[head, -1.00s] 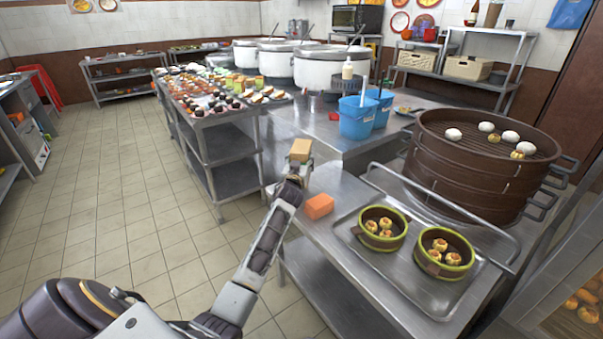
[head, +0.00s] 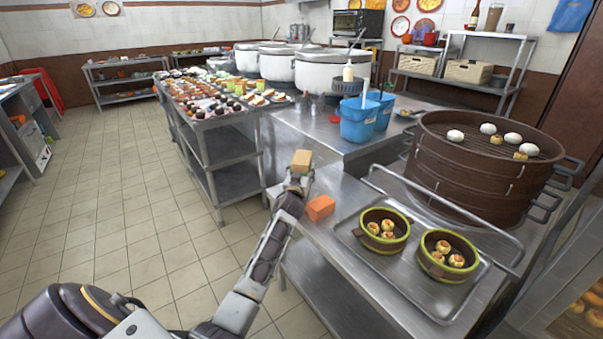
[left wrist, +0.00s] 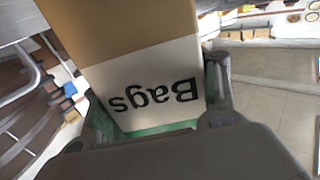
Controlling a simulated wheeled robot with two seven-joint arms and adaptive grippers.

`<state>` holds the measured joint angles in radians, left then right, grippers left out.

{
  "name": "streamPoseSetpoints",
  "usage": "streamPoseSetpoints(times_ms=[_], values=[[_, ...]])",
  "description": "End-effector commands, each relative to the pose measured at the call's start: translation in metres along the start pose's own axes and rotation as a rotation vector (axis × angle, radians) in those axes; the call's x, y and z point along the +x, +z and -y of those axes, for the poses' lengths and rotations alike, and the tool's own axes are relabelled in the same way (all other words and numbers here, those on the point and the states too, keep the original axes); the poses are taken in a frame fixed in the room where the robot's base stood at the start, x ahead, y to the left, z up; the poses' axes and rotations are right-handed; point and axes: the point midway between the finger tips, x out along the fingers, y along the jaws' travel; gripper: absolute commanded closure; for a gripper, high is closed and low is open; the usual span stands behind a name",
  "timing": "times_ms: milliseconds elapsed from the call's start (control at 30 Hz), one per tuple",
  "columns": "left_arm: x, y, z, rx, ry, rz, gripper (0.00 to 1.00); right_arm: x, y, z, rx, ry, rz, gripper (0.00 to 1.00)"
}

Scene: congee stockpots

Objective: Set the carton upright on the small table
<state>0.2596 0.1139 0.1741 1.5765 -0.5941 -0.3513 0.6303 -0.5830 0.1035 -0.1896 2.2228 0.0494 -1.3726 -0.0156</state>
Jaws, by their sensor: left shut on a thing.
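The carton (head: 301,160) is a small tan box held up in my left gripper (head: 298,179), just above the near edge of the steel counter. In the left wrist view the carton (left wrist: 135,65) fills the middle between the fingers. Whether the carton touches the counter cannot be told. My right gripper is not in view.
An orange block (head: 320,208) lies on the steel counter (head: 345,275) close to the gripper. A tray (head: 345,237) with two bun baskets, a large steamer (head: 480,175) and blue buckets (head: 358,120) stand on the counters. A food-laden shelf table (head: 215,130) is at the left.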

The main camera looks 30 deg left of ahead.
Motion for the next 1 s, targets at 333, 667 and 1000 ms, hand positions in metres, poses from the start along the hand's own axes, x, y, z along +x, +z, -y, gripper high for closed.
streamPoseSetpoints(times_ms=[333,667,1000], values=[[0.0,0.001,0.0001,0.0,0.0,0.0,0.31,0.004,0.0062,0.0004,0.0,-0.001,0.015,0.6],[0.0,0.0009,0.0001,0.0,0.0,0.0,0.18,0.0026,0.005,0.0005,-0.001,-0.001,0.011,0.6],[-0.0028,-0.0006,-0.0002,0.0,0.001,0.0,0.18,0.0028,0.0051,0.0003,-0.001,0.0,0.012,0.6]])
